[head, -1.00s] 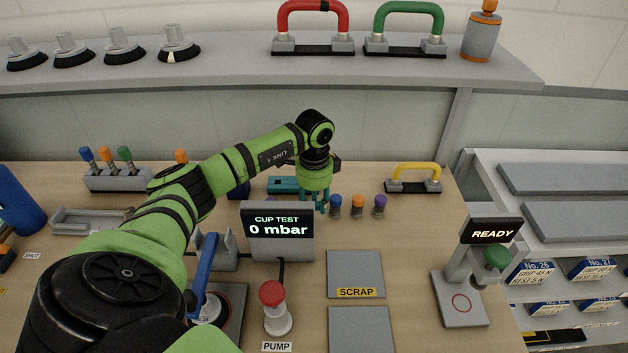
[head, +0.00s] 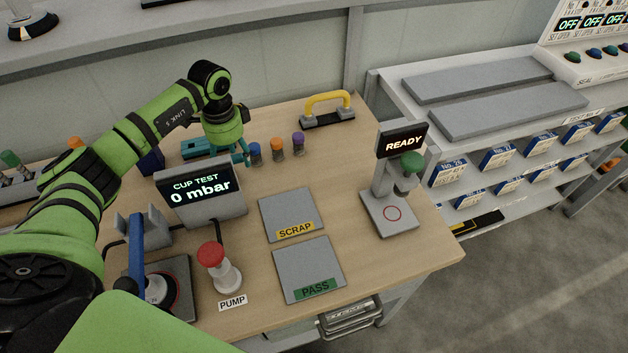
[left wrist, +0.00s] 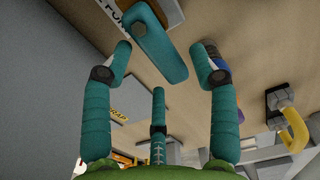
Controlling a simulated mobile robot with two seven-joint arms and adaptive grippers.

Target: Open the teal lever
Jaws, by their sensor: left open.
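The teal lever (head: 196,147) is at the back of the bench, behind the cup test display; the arm and gripper hide part of it. In the left wrist view the teal lever (left wrist: 158,45) is a flat, rounded bar reaching between my fingertips. My left gripper (head: 241,156) has teal fingers and hangs low at the lever's right end. In the left wrist view the left gripper (left wrist: 161,62) is open, with two fingers on either side of the bar and a third below. I cannot tell whether any finger touches it. My right gripper is out of view.
Blue, orange and purple capped pieces (head: 277,147) stand close right of the gripper. The cup test display (head: 201,190) is in front. A yellow handle (head: 327,107) stands further right. A red pump button (head: 211,256) is nearer. The grey scrap plate (head: 287,210) is bare.

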